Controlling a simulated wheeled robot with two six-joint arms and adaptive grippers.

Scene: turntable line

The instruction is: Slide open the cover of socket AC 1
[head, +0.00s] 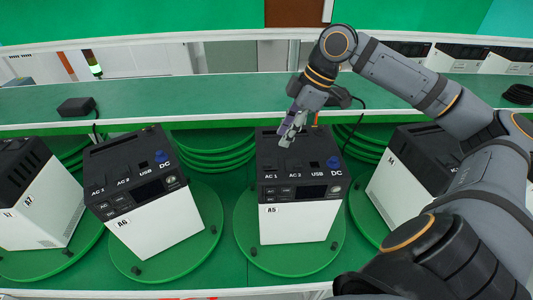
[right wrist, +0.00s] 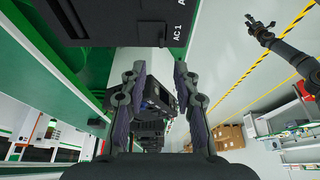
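The unit marked A5 (head: 300,222) is a white box with a black top, standing on a green turntable below my right gripper. Its AC 1 label (head: 270,176) is at the left of the top's front part, with AC 2, USB and DC to its right. The cover there is dark and small, and I cannot tell its position. The black top with AC 1 fills the upper part of the right wrist view (right wrist: 178,40). My right gripper (head: 286,143) points down above the top, fingers apart and empty (right wrist: 159,67). My left gripper (right wrist: 259,22) appears small and distant, its fingers apart.
Unit A6 (head: 160,240) stands to the left and another unit (head: 405,195) to the right, each on a turntable. A green shelf (head: 190,95) runs behind, with a black adapter (head: 76,107) on it. My right arm covers the right side.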

